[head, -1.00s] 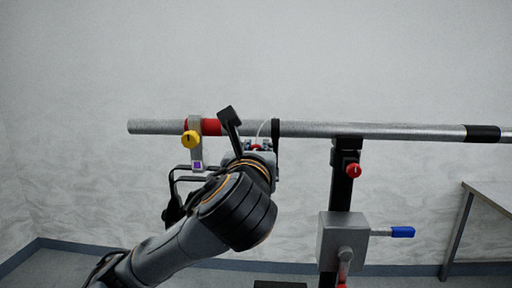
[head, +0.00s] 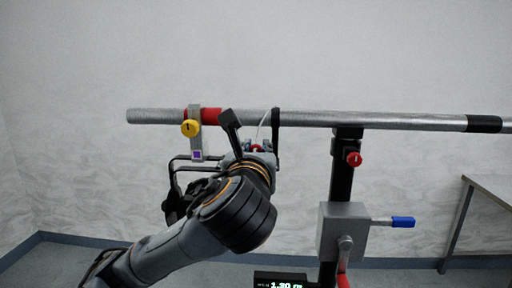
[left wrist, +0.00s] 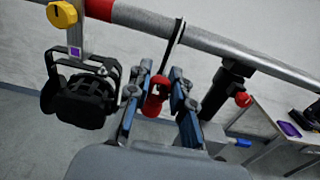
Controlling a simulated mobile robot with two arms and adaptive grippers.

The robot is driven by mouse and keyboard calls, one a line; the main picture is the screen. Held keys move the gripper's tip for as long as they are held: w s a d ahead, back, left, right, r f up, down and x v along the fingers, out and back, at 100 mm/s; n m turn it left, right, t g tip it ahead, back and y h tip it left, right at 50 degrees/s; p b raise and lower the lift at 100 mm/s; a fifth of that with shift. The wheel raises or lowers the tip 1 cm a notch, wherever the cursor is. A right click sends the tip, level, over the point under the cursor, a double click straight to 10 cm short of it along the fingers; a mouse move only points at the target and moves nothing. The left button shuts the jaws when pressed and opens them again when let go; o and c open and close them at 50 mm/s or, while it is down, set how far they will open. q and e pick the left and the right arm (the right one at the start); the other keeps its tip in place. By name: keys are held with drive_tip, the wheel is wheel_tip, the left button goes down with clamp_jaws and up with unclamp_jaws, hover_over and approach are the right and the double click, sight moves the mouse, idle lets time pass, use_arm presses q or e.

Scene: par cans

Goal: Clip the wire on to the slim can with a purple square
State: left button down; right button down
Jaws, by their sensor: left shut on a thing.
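The slim can hangs below the left part of the metal pipe (head: 330,118) from a clamp with a yellow knob and a purple square (head: 197,155). In the left wrist view the black can body (left wrist: 78,104) sits in its black yoke at the left. My left gripper (left wrist: 160,108) is shut on a red clip (left wrist: 155,96), just below the pipe and right of the can, apart from it. The thin pale wire (head: 262,127) runs up from the gripper towards the pipe. In the head view my gripper and arm hide the clip's end and part of the can.
A black post with a red knob (head: 354,159) holds the pipe at the right. A grey box (head: 343,231) with a blue handle (head: 402,221) is on it. A table (head: 490,190) stands far right. Open floor lies left.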

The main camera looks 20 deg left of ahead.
use_arm(q)
drive_tip(key=shift+f+b, duration=0.5)
drive_tip(key=shift+f, duration=0.7)
drive_tip(key=shift+a, duration=0.1)
drive_tip(key=shift+w+a+f+p, duration=0.1)
drive_tip(key=shift+w+a+p, duration=0.55)
drive_tip(key=shift+w+a, duration=1.35)
drive_tip(key=shift+w+a+f+p, duration=0.1)
drive_tip(key=shift+w+a+p, duration=0.6)
drive_tip(key=shift+w+a, duration=1.25)
drive_tip(key=shift+w+a+f+p, duration=0.1)
drive_tip(key=shift+w+a+p, duration=0.85)
drive_tip(key=shift+a, duration=1.8)
drive_tip(key=shift+w+b, duration=0.3)
drive_tip(key=shift+f+p, duration=0.3)
drive_tip(key=shift+p, duration=0.45)
drive_tip(key=shift+f, duration=0.55)
